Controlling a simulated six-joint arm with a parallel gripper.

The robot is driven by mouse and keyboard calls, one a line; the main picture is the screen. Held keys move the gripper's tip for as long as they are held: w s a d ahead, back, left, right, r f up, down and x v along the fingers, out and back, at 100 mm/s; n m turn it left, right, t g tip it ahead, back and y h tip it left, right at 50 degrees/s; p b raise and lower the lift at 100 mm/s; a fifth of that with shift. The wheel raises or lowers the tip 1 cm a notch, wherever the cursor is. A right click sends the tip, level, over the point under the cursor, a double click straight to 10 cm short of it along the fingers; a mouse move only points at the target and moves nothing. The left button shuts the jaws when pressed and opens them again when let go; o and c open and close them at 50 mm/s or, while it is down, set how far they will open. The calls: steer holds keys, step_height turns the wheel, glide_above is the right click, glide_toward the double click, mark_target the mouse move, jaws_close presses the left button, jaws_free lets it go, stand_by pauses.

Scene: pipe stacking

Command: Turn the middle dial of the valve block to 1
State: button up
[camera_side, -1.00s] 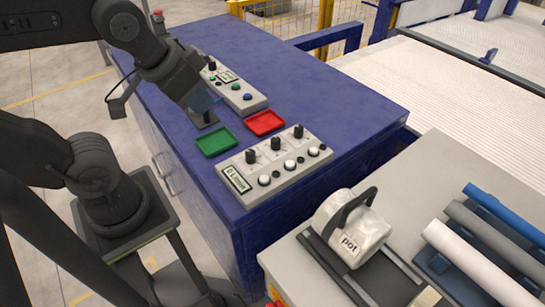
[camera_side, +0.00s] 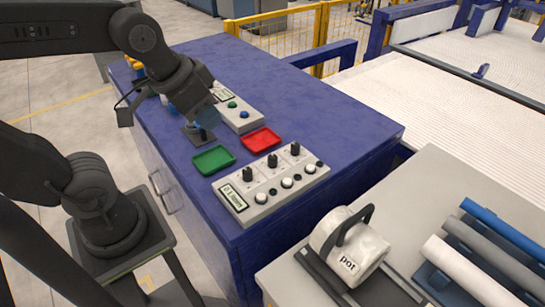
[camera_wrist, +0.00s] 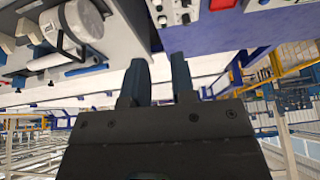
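The valve block (camera_side: 252,212) is a pale grey panel near the front of the blue cabinet top. It has three black dials in a row, white buttons below them and a small label display at its left end. The middle dial (camera_side: 272,161) stands upright; its exact setting is too small to read. My gripper (camera_side: 207,119) is behind and left of the block, above the cabinet and apart from the dials. In the wrist view my gripper (camera_wrist: 157,72) shows two separated fingers with nothing between them. Part of a panel with small knobs (camera_wrist: 176,12) shows at the top there.
A green tray (camera_side: 213,159) and a red tray (camera_side: 261,140) lie behind the block. A second button box (camera_side: 240,118) is partly hidden by my arm. A white pot (camera_side: 350,252) and several pipes (camera_side: 480,270) are on the front right table. The cabinet's back right is clear.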

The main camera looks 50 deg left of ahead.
steer(key=o, duration=0.6)
steer(key=w+f+g, duration=0.1)
steer(key=w, duration=0.2)
steer(key=w+a+f+m, duration=0.1)
steer(key=w, duration=0.3)
steer(key=w+a+f+m+g, duration=0.1)
steer(key=w, duration=0.2)
steer(key=shift+w+a+g, duration=0.15)
steer(key=shift+a+g, duration=0.05)
steer(key=shift+g, duration=0.1)
steer(key=shift+c, duration=0.2)
steer(key=m+g, duration=0.3)
glide_above(273, 156)
step_height(273, 156, down, 11)
step_height(273, 156, down, 13)
steer(key=shift+r, duration=0.15)
steer(key=shift+c, duration=0.2)
steer(key=c, duration=0.9)
